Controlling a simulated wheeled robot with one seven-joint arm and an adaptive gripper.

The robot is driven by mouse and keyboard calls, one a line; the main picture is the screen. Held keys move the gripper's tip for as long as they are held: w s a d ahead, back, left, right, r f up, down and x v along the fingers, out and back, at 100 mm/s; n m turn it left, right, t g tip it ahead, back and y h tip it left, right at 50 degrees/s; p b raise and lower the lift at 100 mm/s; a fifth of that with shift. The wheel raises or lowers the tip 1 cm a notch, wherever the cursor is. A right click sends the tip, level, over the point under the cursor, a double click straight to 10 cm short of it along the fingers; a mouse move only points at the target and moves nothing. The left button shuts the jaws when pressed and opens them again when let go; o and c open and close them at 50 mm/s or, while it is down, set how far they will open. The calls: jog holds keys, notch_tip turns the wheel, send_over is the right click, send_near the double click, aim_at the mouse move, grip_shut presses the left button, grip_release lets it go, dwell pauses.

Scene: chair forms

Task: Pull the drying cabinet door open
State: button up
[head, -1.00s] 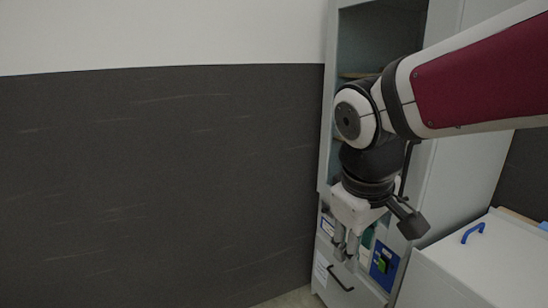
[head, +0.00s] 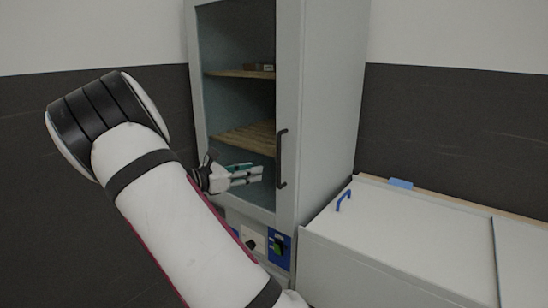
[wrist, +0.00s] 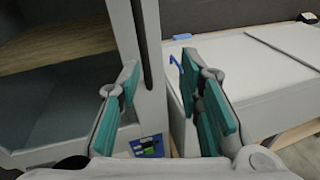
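The drying cabinet (head: 325,110) is tall and pale grey, with shelves showing behind its front. Its door (head: 289,60) looks shut. A dark vertical handle (head: 281,158) is on the door's right side; it also shows in the wrist view (wrist: 141,40). My gripper (head: 262,175) is in front of the door, just left of the handle's lower part, pointing right. In the wrist view my gripper (wrist: 160,70) has its two teal-padded fingers spread apart. The handle shows in the gap, nearer the left finger. I cannot tell whether they touch.
A blue panel with a green switch (head: 279,246) is below the door. A low white chest (head: 400,235) with a blue handle (head: 344,200) stands to the right, close beside the cabinet. A dark wall panel (head: 450,130) runs behind it.

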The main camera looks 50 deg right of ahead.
jog(key=d+n+h+p, duration=0.1)
jog(key=d, duration=1.3)
jog(key=shift+w+n, duration=0.3)
jog(key=shift+c, duration=0.5)
grip_shut()
